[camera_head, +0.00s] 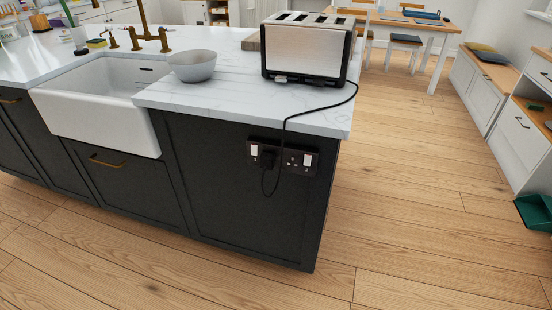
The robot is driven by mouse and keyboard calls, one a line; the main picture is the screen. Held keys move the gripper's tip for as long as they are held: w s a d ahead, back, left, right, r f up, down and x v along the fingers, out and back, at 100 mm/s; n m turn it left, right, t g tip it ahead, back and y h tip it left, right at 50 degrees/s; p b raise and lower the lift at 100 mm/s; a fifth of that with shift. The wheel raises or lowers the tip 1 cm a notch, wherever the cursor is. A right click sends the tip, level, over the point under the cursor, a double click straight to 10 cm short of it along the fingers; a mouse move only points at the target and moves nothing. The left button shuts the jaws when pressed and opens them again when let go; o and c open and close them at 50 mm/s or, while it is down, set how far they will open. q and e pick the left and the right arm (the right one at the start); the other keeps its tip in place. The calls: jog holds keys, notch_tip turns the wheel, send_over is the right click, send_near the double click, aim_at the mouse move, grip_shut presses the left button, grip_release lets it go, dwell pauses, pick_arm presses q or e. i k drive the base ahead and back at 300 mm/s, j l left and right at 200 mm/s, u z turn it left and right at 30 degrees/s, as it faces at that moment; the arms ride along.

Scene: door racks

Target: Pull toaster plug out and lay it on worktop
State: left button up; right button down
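A silver and black toaster (306,49) stands on the right end of the white marble worktop (240,98). Its black cord (318,108) runs from the toaster's right side over the worktop's front edge and down the dark cabinet end. The black plug (267,160) sits in the left socket of the dark double wall outlet (283,158), and a loop of cord hangs below it. The outlet's right socket is empty. Neither of my grippers shows in the head view.
A grey bowl (192,66) stands left of the toaster, next to the white sink (98,103) with its brass tap (150,38). A wooden board (251,41) lies behind the toaster. A dining table stands farther back.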

aim_at(267, 160)
jog(key=j+z, duration=0.25)
jog(key=j, duration=0.4)
jog(key=j+z, duration=0.25)
jog(key=j, duration=0.45)
jog(key=k+j+z, duration=0.2)
jog(key=j, duration=0.45)
jog(key=i, duration=0.05)
